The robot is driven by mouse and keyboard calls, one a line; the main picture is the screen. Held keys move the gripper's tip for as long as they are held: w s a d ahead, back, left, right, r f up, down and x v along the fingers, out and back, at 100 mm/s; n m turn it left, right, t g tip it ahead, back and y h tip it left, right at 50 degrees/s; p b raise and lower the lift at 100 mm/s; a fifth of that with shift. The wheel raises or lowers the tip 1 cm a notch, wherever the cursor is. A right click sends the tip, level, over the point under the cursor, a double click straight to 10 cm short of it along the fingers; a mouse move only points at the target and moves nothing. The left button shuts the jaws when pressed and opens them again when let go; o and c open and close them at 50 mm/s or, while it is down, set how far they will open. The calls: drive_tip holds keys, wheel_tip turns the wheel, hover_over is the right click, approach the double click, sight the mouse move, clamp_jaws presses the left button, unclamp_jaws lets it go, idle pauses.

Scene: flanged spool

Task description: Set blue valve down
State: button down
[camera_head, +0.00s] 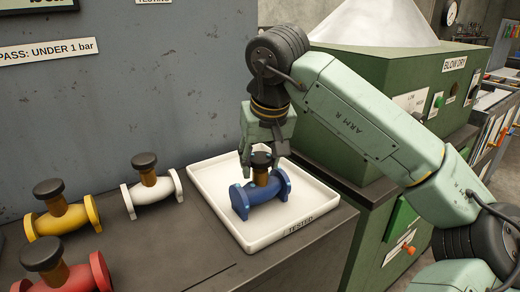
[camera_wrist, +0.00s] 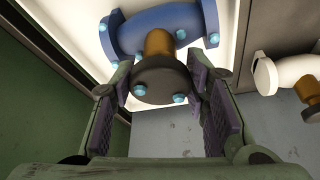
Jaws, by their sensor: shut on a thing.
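The blue valve (camera_head: 262,196) has flanged ends, a brown neck and a dark round cap. It is at the white tray labelled TESTED (camera_head: 221,215), and its body appears to rest on the tray floor. My gripper (camera_head: 260,158) is above it, pointing down, with its fingers at the cap. In the wrist view, the blue valve (camera_wrist: 155,28) is at the top, and my gripper (camera_wrist: 163,88) has its purple pads on both sides of the dark cap. The gripper is shut on the valve's cap. The fingers partly hide the cap in the head view.
A white valve (camera_head: 151,188), a yellow valve (camera_head: 62,216) and a red valve (camera_head: 62,272) stand on the dark bench left of the tray. A green BLOW DRY machine (camera_head: 400,90) stands right of the tray. A grey wall (camera_head: 120,100) is behind.

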drive_tip(key=c, duration=0.9)
unclamp_jaws()
drive_tip(key=v, duration=1.2)
drive_tip(key=shift+s+d+r, duration=0.1)
drive_tip(key=shift+r, duration=0.1)
